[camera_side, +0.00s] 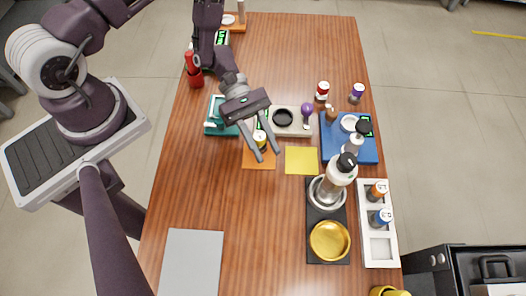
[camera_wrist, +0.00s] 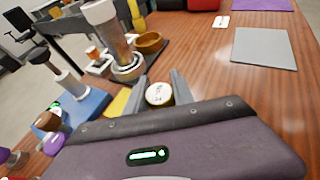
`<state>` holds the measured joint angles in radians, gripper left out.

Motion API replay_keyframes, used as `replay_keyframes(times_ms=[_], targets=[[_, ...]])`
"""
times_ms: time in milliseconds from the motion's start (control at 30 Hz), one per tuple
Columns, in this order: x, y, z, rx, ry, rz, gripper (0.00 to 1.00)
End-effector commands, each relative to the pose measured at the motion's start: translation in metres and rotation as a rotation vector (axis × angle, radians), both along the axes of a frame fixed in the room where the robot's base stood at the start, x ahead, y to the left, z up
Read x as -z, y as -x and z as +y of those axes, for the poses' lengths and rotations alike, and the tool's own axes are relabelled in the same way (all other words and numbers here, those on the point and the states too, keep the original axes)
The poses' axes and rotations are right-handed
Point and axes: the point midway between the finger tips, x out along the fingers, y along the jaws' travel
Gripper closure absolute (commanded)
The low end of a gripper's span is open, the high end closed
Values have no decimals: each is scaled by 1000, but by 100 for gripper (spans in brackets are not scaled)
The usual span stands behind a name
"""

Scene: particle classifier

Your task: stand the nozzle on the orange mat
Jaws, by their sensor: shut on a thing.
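The nozzle (camera_side: 259,137) is a short yellow piece with a pale top, seen between my gripper's fingers in the side view. In the wrist view its round, cream top (camera_wrist: 158,93) with dark lettering faces the camera, between the two grey fingers. My gripper (camera_side: 268,156) is shut on the nozzle, with a finger on either side. The orange mat (camera_side: 251,162) lies flat on the table beneath the fingertips and is partly covered by them. The nozzle appears over the mat's far edge and looks about upright. I cannot tell whether its base touches the mat.
A yellow mat (camera_side: 302,160) lies just right of the orange one. Behind are a teal holder (camera_side: 214,128) and a grey device (camera_side: 296,129). The table's front left is clear beside a grey pad (camera_side: 193,262).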

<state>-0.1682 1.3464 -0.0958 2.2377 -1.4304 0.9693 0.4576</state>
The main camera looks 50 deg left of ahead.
Motion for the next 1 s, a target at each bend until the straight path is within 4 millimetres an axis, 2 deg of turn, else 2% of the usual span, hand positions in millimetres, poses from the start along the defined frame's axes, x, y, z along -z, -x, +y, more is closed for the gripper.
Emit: replay_keyframes(times_ms=[100, 200, 533, 567, 633, 1000], targets=[[25, 1, -1, 0, 1, 3, 100], [37, 0, 0, 1, 1, 1, 100], [40, 0, 0, 0, 1, 0, 100], [40, 0, 0, 0, 1, 0, 65], [39, 0, 0, 0, 1, 0, 51], [36, -1, 3, -1, 0, -2, 49]])
